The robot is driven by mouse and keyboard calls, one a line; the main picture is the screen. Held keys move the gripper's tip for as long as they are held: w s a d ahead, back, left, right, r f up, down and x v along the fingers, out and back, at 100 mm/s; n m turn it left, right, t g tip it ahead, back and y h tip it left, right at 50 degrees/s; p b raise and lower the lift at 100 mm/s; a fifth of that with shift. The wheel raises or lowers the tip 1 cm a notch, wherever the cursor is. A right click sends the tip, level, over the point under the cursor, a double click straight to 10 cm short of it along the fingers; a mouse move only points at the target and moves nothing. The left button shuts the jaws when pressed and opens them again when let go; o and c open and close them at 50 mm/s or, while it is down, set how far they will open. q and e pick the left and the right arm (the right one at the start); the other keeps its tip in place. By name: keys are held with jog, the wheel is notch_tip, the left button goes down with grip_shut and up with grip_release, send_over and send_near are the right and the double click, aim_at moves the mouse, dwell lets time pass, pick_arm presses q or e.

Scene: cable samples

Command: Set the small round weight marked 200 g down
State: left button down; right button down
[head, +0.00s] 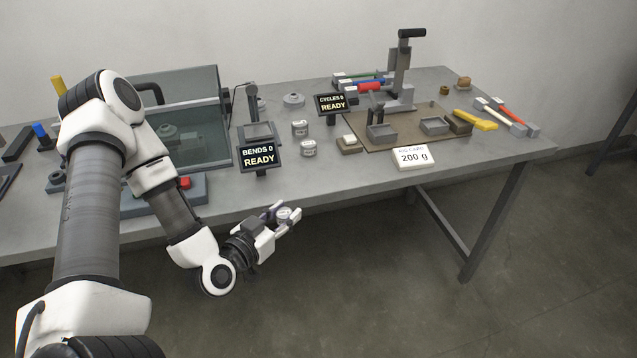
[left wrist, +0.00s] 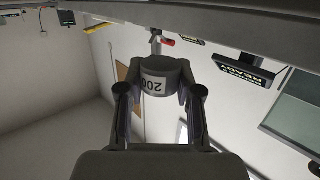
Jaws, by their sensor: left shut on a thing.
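My left gripper (head: 284,216) is shut on a small round weight (head: 284,213). In the left wrist view the weight (left wrist: 154,82) sits between the two fingers (left wrist: 158,95), and its pale label shows "200", upside down. In the head view the gripper holds it off the table, in front of the front edge. The table (head: 330,182) is grey. A white card (head: 413,158) reading "200 g" stands near the table's front edge, right of the gripper. My right gripper is not in view.
Two similar round weights (head: 308,148) (head: 300,128) stand on the table beside the "BENDS 0 READY" sign (head: 258,156). A brown board (head: 402,143) with a lever fixture and small trays lies behind the card. Bare tabletop runs along the front edge.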

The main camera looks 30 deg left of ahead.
pick_arm(q)
jog(key=shift+s+a+f+n+y, duration=0.15)
jog(key=shift+a+f+n+y, duration=0.15)
jog(key=shift+a+y, duration=0.4)
jog(key=shift+r, duration=0.1)
